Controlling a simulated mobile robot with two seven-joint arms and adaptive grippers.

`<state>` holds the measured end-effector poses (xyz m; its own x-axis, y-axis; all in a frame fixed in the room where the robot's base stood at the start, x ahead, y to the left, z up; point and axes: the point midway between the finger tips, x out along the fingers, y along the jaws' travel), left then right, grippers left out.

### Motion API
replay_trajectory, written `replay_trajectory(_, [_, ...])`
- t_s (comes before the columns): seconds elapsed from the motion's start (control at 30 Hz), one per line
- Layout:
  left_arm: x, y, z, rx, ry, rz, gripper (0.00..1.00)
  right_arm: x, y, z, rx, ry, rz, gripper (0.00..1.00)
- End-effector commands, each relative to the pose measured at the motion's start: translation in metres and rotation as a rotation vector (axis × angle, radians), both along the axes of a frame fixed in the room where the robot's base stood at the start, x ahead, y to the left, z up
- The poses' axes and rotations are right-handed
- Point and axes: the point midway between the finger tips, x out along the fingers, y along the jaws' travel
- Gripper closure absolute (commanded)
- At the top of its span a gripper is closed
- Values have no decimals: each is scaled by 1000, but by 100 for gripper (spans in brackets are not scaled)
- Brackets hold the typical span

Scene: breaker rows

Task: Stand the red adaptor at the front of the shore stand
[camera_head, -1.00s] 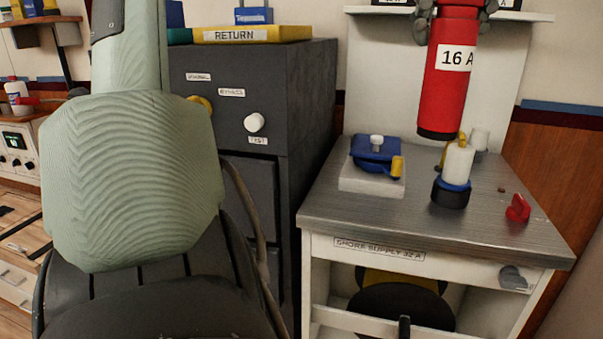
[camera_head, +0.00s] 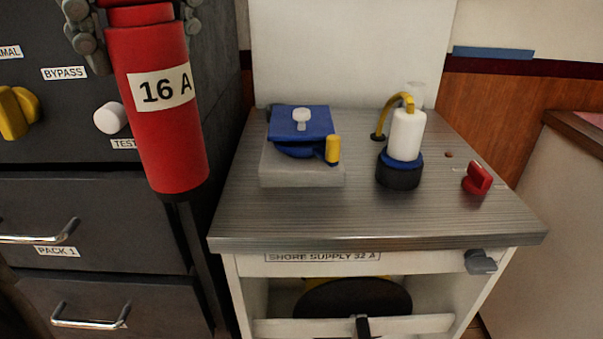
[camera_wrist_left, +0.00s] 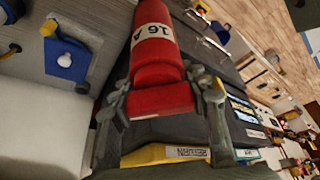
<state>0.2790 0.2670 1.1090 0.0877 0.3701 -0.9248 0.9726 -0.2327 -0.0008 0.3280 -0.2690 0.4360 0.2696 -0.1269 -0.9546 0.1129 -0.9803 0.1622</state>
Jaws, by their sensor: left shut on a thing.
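The red adaptor (camera_head: 160,130), a cylinder labelled 16 A, hangs nearly upright and slightly tilted in my left gripper (camera_head: 134,18). Both grey fingers close around its upper part. It shows left of the shore stand (camera_head: 370,229), in front of the dark cabinet, with its lower end apart from the stand top in the picture. The left wrist view also shows the adaptor (camera_wrist_left: 150,62) between the left gripper's fingers (camera_wrist_left: 163,95). The stand has a grey metal top and a SHORE SUPPLY 32 A label; its front strip is bare. My right gripper is not in view.
On the stand top are a blue-lidded socket (camera_head: 300,125) on a pale block, a white and blue plug (camera_head: 404,145) with a yellow cable, and a red knob (camera_head: 477,179). A grey latch (camera_head: 480,261) sits on the front. The dark cabinet (camera_head: 90,205) has protruding handles.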

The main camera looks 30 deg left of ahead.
Motion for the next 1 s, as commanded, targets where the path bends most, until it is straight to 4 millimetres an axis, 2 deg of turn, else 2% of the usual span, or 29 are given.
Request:
replay_trajectory(0.17, [11,-2,-7,0,2,1,100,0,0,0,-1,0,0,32])
replay_trajectory(0.5, [84,-11,-51,1,5,1,100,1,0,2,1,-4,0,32])
replay_trajectory(0.63, [104,-13,-63,1,3,0,100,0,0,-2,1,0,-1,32])
replay_trajectory(0.87, [116,-15,-73,0,-1,0,100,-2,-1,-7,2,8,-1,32])
replay_trajectory(1.0, [115,-14,-91,1,3,-1,100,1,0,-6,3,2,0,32])
